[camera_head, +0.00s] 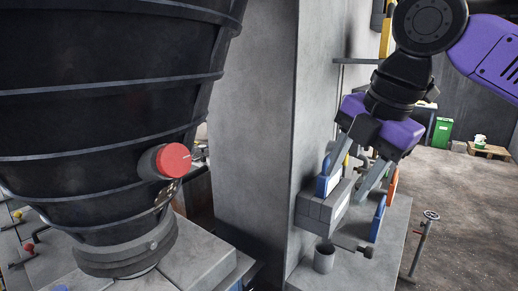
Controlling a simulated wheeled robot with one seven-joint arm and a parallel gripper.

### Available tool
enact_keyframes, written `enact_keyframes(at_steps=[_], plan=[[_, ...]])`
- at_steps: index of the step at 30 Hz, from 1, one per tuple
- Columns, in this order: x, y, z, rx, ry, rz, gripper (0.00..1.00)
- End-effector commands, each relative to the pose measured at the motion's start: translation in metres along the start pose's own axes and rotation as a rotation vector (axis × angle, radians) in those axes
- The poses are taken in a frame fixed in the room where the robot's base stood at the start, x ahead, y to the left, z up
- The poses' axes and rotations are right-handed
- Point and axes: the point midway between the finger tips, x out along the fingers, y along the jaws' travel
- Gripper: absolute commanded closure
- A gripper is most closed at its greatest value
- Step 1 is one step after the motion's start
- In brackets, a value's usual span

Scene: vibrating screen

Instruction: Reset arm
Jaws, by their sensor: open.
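My gripper (358,165) hangs at the upper right from my purple and black arm. Its two grey fingers point down and are spread apart, with nothing visible between them. It appears over or in front of a grey box-like block (325,207) on a grey ledge. A blue piece (327,180) stands by the left finger, and another blue piece (378,220) and an orange piece (392,186) are near the right finger. I cannot tell whether the fingers touch any of these.
A large black ribbed cone (90,110) with a red round knob (173,160) fills the left. A grey pillar (255,120) stands in the middle. A small grey cup (324,258) sits on the ledge. A valve stand (420,245) is at right, with open floor (470,200) beyond.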

Motion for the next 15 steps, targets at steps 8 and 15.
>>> enact_keyframes(at_steps=[8,15], plan=[[0.007,0.065,-0.015,0.183,0.080,0.347,0.51],[0.005,0.115,-0.041,0.378,0.294,0.681,0.51]])
